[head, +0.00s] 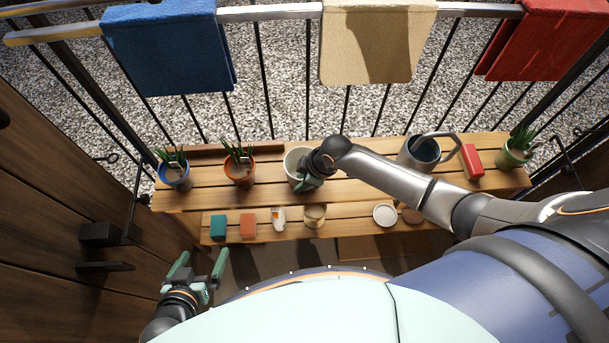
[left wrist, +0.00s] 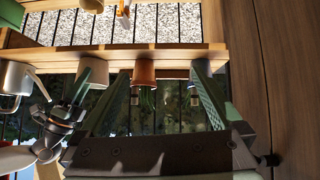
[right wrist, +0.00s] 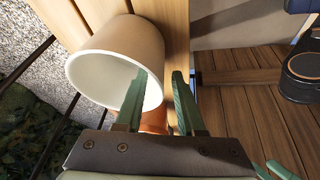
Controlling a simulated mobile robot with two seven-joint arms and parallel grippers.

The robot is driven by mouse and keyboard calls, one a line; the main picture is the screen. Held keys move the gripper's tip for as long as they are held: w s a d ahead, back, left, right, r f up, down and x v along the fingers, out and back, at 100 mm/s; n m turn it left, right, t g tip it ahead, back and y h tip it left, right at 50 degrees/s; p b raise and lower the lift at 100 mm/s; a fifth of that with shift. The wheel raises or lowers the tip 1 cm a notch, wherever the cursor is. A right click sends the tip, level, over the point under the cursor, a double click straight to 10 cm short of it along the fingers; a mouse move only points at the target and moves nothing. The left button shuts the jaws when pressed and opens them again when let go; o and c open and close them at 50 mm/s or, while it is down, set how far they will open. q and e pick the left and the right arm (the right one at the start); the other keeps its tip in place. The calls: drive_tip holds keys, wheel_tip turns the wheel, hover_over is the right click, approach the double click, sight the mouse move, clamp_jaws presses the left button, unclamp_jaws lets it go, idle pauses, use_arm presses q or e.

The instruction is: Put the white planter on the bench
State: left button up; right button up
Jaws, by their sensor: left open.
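The white planter (head: 297,158) is at the middle of the bench's upper level (head: 335,190), its open top facing up. My right gripper (head: 312,180) is at its front right rim. In the right wrist view, one finger is inside the planter (right wrist: 120,45) and the other outside, with the wall between them; the narrow gap looks closed on the rim. The planter also shows in the left wrist view (left wrist: 93,72). I cannot tell whether its base touches the bench. My left gripper (head: 197,265) is open and empty, in front of the bench's left end.
A terracotta plant pot (head: 240,172) stands just left of the planter, with a blue one (head: 174,174) further left. A grey watering can (head: 420,152), red box (head: 473,161) and green pot (head: 513,154) stand right. Small items fill the lower shelf. A railing (head: 265,70) runs behind.

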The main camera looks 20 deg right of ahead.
drive_tip(key=shift+s+d+r, duration=0.1)
drive_tip(key=shift+d+r, duration=0.05)
drive_tip(key=shift+r, duration=0.35)
drive_tip(key=p+v, duration=0.3)
drive_tip(key=v, duration=0.7)
drive_tip(key=s+a+f+m+t+y, duration=0.2)
drive_tip(key=s+a+m+t, duration=0.1)
drive_tip(key=s+a+m, duration=0.2)
use_arm(q)
drive_tip(key=shift+s+a+r+y, duration=0.15)
drive_tip(key=shift+s+a+r, duration=0.1)
drive_tip(key=shift+a+r, duration=0.25)
drive_tip(key=shift+s+a+r+y, duration=0.15)
drive_tip(key=shift+s+a+r, duration=0.05)
drive_tip(key=shift+a+r, duration=0.3)
use_arm(e)
drive_tip(key=s+d+m+t+h, duration=0.2)
drive_tip(key=s+d+m+t, duration=0.1)
drive_tip(key=s, duration=0.3)
drive_tip(key=shift+s+d+f+m+h, duration=0.3)
drive_tip(key=shift+d+m, duration=0.4)
drive_tip(key=shift+m, duration=0.2)
